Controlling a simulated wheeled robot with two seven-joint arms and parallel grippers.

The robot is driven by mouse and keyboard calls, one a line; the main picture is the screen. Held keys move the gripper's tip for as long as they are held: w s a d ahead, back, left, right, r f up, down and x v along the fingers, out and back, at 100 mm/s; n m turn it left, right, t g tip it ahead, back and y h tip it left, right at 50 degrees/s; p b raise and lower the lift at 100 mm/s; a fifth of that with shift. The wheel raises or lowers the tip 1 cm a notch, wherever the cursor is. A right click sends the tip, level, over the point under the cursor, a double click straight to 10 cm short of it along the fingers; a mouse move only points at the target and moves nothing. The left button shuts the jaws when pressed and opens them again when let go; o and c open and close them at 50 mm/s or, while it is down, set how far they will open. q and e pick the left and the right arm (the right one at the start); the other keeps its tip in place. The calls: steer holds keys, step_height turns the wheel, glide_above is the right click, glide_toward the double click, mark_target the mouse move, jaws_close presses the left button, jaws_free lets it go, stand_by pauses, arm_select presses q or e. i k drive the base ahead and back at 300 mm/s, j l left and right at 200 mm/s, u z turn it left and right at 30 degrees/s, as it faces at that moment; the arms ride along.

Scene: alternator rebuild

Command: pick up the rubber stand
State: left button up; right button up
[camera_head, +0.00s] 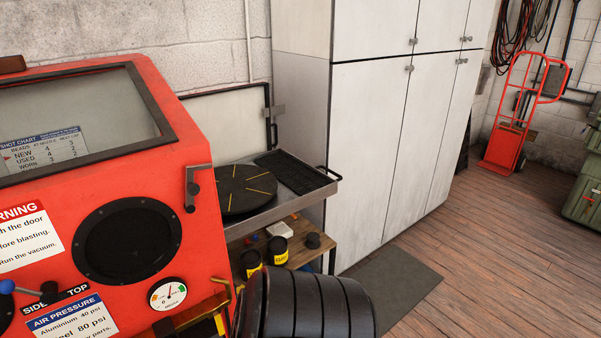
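A small black round piece with a wider base (312,241) stands on the wooden shelf (300,258) under the metal tray. It may be the rubber stand, but it is too small to be sure. It stands to the right of two dark jars with yellow labels (278,250). Neither of my grippers is in view.
The red blasting cabinet (200,230) fills the left. A metal tray (325,190) holds a black disc with yellow lines (246,188). A black ribbed object (310,305) blocks the bottom middle. White cupboards (375,150) stand behind. Wooden floor (500,250) is open at right.

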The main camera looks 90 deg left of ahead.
mark_target(313, 242)
steer(key=u, duration=2.75)
steer(key=i+l+u, duration=0.25)
steer(key=u, duration=0.25)
steer(key=i+l+u, duration=0.2)
steer(key=l+u, duration=0.25)
steer(key=i+l+u, duration=0.1)
steer(key=l, duration=0.35)
steer(key=i+l+u, duration=0.1)
steer(key=l, duration=0.35)
steer(key=i+l+u, duration=0.1)
steer(key=l, duration=0.35)
steer(key=i+l, duration=0.2)
steer(key=l, duration=0.3)
steer(key=i+l+u, duration=0.15)
steer(key=l, duration=0.3)
